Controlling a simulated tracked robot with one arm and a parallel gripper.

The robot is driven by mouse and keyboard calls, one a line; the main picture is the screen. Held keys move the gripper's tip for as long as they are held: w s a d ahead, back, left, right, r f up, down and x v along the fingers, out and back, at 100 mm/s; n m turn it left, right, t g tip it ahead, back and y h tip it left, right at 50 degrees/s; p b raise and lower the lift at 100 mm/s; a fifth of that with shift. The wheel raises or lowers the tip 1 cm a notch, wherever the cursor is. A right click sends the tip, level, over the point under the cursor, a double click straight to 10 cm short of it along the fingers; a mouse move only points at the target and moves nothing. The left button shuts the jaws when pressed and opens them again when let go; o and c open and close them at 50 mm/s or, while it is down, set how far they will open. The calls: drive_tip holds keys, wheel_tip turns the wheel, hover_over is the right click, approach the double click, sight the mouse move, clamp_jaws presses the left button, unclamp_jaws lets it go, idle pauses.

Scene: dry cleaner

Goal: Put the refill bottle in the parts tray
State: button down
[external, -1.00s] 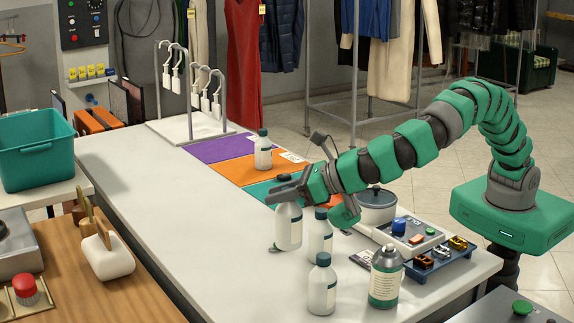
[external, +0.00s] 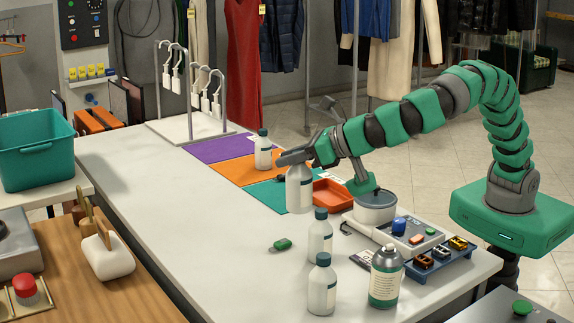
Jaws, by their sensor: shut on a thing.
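My gripper (external: 294,158) is shut on the top of a white bottle with a grey-blue label (external: 300,191). The bottle hangs upright and appears to be clear of the counter, in front of the teal mat; its cap is hidden by the gripper. A blue tray (external: 424,274) with several small orange, black and yellow parts sits at the counter's right end. I cannot tell for certain which is the parts tray.
Similar capped bottles stand at the front (external: 322,287), just behind it (external: 320,238), and on the orange mat (external: 263,152). The counter's left part is clear.

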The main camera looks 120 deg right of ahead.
drive_tip(key=s+d+m+g+h+b, duration=0.1)
drive_tip(key=s+d+m+g+b, duration=0.15)
drive_tip(key=s+d, duration=0.75)
drive_tip(key=s+d+m+g+h+b, duration=0.1)
drive_tip(key=s+d+m+g, duration=0.15)
drive_tip(key=s, duration=1.55)
drive_tip(key=s+d+m+g+h+b, duration=0.1)
drive_tip(key=s+d+m+g+b, duration=0.3)
drive_tip(key=s, duration=1)
wheel_tip(320, 180, down, 10)
drive_tip(key=d+n+p, duration=0.1)
drive_tip(key=p, duration=0.1)
drive_tip(key=shift+s+d+t, duration=0.15)
drive_tip(key=shift+s+t, duration=0.05)
drive_tip(key=shift+t, duration=0.1)
drive_tip(key=w+d+f+b, duration=0.4)
drive_tip(key=w+d+f, duration=0.1)
drive_tip(key=w+d, duration=0.5)
drive_tip(key=shift+w+b, duration=0.35)
drive_tip(key=shift+w, duration=0.9)
drive_tip(key=c, duration=1.1)
unclamp_jaws()
drive_tip(key=shift+c, duration=0.2)
